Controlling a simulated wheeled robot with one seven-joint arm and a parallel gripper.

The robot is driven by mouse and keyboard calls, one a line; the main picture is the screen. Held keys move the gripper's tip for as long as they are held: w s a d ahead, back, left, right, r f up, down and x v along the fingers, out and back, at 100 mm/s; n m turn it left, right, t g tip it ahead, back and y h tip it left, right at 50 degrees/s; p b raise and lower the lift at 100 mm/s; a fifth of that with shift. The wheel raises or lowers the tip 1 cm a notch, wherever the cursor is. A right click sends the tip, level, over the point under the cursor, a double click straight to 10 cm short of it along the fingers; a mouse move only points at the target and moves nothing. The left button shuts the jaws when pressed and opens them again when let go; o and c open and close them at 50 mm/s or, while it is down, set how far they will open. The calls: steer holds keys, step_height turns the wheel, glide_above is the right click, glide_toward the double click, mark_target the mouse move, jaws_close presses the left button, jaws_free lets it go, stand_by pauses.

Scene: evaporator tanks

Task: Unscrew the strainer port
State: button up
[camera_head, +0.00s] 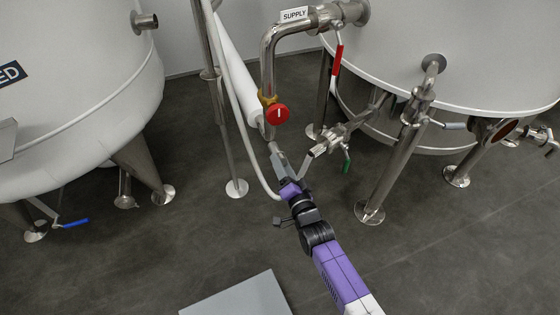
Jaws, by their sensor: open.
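A steel fitting (332,137) with an angled branch (309,160) sits on the low pipework between the tanks. It looks like a strainer body, but at this size I cannot tell for certain which part is the strainer port. My gripper (276,150) is at the lower end of the vertical supply pipe, left of the angled branch. Its jaws are open, and the fingers are small and partly merge with the pipe behind them. I cannot tell whether they touch anything.
The supply pipe (268,65) carries a red knob (277,113) just above my gripper. A red lever (337,60) and a green lever (346,166) hang nearby. A tank (450,50) stands right, another tank (75,110) left. Open floor (460,250) lies right of my arm.

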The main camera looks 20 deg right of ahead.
steer(key=m+b, duration=0.2)
steer(key=m, duration=0.8)
steer(key=shift+c, duration=0.4)
jaws_close()
steer(key=shift+n, duration=2.7)
